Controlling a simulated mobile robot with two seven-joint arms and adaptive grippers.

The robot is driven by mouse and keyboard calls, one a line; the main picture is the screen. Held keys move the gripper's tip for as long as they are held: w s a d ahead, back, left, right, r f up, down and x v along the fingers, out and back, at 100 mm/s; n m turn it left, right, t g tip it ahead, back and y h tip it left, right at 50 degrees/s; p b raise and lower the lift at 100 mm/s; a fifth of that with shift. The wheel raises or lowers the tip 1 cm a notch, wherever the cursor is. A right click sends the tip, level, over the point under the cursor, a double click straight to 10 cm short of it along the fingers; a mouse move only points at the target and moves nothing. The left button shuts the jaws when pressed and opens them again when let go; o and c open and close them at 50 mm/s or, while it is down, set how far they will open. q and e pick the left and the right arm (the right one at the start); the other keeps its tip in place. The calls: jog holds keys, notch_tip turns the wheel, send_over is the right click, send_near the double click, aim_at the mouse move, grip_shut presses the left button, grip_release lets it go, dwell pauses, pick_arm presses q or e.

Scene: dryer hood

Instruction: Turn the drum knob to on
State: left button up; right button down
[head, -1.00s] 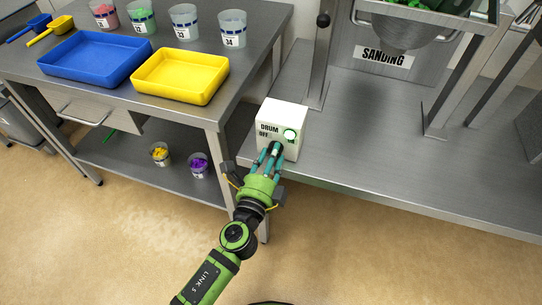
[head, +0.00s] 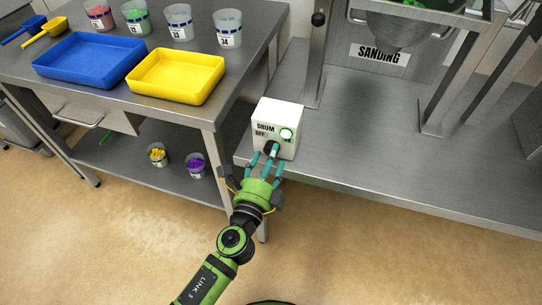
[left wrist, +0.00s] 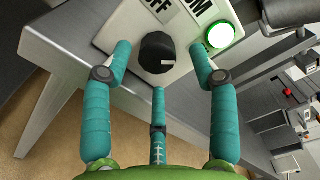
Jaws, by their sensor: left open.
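The white drum control box (head: 290,113) sits at the left end of the steel bench, with "DRUM" and "OFF" printed on its face. Its black knob (left wrist: 157,50) has a white pointer mark facing right in the left wrist view. In the head view the knob (head: 268,148) is partly hidden by fingers. A green lamp (left wrist: 218,36) beside it glows; it also shows in the head view (head: 286,134). My left gripper (head: 267,163) is open in front of the knob, its teal fingers spread around it with visible gaps. My right gripper is not in view.
The steel bench (head: 390,140) carries a machine labelled "SANDING" (head: 380,55). At left, a steel table holds a blue tray (head: 88,52), a yellow tray (head: 175,76) and several cups. The bench's front edge runs right of my gripper.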

pick_arm(q)
jog(key=v, duration=1.1)
jog(key=shift+d, duration=0.1)
